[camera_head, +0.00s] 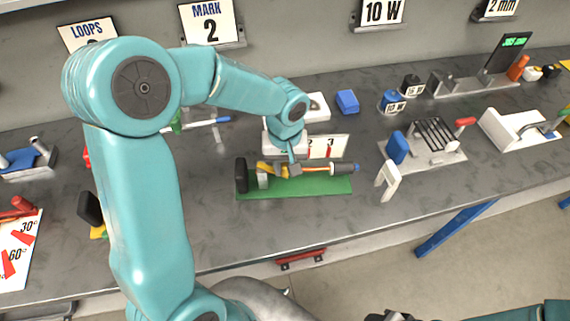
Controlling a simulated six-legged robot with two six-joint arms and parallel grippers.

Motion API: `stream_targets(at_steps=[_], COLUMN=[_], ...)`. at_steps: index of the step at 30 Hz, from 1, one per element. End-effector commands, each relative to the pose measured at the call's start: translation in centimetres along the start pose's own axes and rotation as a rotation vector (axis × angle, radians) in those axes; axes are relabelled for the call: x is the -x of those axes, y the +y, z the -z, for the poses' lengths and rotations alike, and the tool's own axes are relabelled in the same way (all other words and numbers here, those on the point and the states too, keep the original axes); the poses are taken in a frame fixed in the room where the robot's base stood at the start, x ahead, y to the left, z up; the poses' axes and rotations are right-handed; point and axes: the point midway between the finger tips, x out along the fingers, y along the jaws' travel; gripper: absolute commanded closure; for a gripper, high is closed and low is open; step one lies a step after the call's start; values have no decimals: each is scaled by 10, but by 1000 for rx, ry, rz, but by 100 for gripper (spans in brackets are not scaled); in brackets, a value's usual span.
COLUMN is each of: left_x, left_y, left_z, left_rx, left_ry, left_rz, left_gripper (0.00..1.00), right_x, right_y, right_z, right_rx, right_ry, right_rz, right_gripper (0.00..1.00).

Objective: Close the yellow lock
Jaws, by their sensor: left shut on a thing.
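My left gripper (290,169) reaches down from above and is shut on the yellow lock's bar. The fingers hide part of the bar, and I cannot tell how far the lock is closed. My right gripper (390,316) is cut off at the bottom edge, low in front of the bench; its jaws are not clear.
Behind the plate stands a white box with number cards (328,147). A blue block (347,101) lies farther back. A fixture with a white lever (388,180) and blue pad (397,147) stands to the right. The bench front is clear between them and the edge.

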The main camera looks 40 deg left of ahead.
Motion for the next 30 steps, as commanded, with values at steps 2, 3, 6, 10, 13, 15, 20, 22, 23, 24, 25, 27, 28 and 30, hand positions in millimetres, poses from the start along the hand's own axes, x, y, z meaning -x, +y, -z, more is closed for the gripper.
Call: stream_targets(at_steps=[2,3,6,10,13,15,20,22,23,24,25,27,28,30], left_x=[1,1,1,1,1,0,0,1,2,4,8,18,24,41], left_y=[0,0,0,0,0,0,0,0,0,0,0,0,1,1], left_z=[0,0,0,0,0,0,0,0,0,0,1,1,1,1], left_rx=[0,0,0,0,0,0,0,0,0,0,0,1,2,0], left_ry=[1,1,1,2,1,1,1,1,1,2,3,5,6,7], left_rz=[-1,-1,-1,-1,-1,-1,0,0,-1,-1,-1,-2,-4,-4], left_gripper=[100,100,100,100,53,50,50,50,50,50,50,50,50,50], right_x=[0,0,0,0,0,0,0,0,0,0,0,0,0,0], right_y=[0,0,0,0,0,0,0,0,0,0,0,0,0,0], right_z=[0,0,0,0,0,0,0,0,0,0,0,0,0,0], right_rx=[0,0,0,0,0,0,0,0,0,0,0,0,0,0], right_ry=[0,0,0,0,0,0,0,0,0,0,0,0,0,0], right_rz=[0,0,0,0,0,0,0,0,0,0,0,0,0,0], right_gripper=[57,57,57,57,57,57,57,57,57,57,57,57,57,57])
